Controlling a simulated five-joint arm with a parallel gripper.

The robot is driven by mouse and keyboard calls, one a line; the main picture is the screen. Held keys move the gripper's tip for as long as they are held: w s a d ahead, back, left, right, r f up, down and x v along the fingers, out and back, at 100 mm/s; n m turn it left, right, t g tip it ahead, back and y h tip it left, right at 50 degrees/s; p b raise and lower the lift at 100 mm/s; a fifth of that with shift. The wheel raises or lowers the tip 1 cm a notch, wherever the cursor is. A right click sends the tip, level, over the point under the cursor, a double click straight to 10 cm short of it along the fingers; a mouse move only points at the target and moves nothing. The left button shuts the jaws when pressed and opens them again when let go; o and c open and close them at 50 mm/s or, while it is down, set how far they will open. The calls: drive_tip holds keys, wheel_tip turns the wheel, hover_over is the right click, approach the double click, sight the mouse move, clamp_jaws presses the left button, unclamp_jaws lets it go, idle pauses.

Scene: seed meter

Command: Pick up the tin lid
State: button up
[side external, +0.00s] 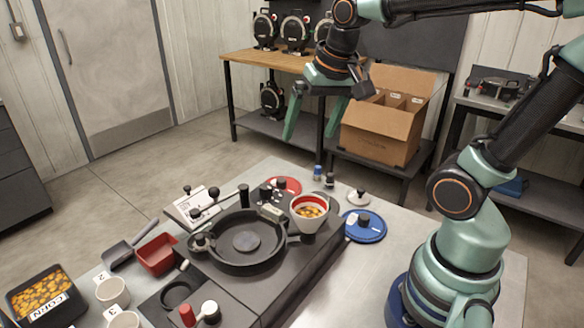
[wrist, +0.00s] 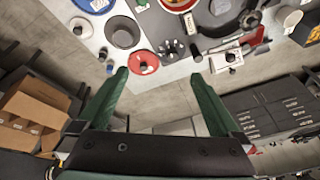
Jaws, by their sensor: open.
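A small pale round lid with a dark knob (side external: 358,197), which may be the tin lid, lies on the bench right of the red-rimmed cup. It also shows near the top left of the wrist view (wrist: 80,27). Other round pieces lie nearby, so I cannot tell for certain which is the tin lid. My gripper (side external: 311,133) is open and empty, high above and beyond the bench's far edge. In the wrist view its green fingers (wrist: 160,76) are spread wide apart, with the pale lid ahead and to the left, apart from them.
A blue disc (side external: 365,227) and a red disc (side external: 284,186) lie near the pale lid. A grey round piece (wrist: 122,32) sits between the lid and the red disc. The seed meter's black pan (side external: 238,243) and cup (side external: 309,212) stand left. A cardboard box (side external: 378,137) stands behind.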

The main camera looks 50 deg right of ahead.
drive_tip(key=a+n, duration=0.1)
drive_tip(key=n, duration=0.1)
drive_tip(key=s+a+f+n+t, duration=0.1)
drive_tip(key=n, duration=0.1)
drive_tip(key=s+a+n, duration=0.1)
drive_tip(key=a+n, duration=0.1)
drive_tip(key=shift+s+a+f+t+y, duration=0.1)
drive_tip(key=shift+s+f+t+y, duration=0.05)
drive_tip(key=shift+s+t+y, duration=0.2)
drive_tip(key=shift+w, duration=0.1)
drive_tip(key=n+g, duration=0.6)
drive_tip(key=n, duration=1.2)
hover_over(360, 189)
wheel_tip(360, 189, down, 13)
drive_tip(key=shift+t, duration=0.25)
wheel_tip(360, 189, down, 12)
drive_tip(key=shift+r, duration=0.1)
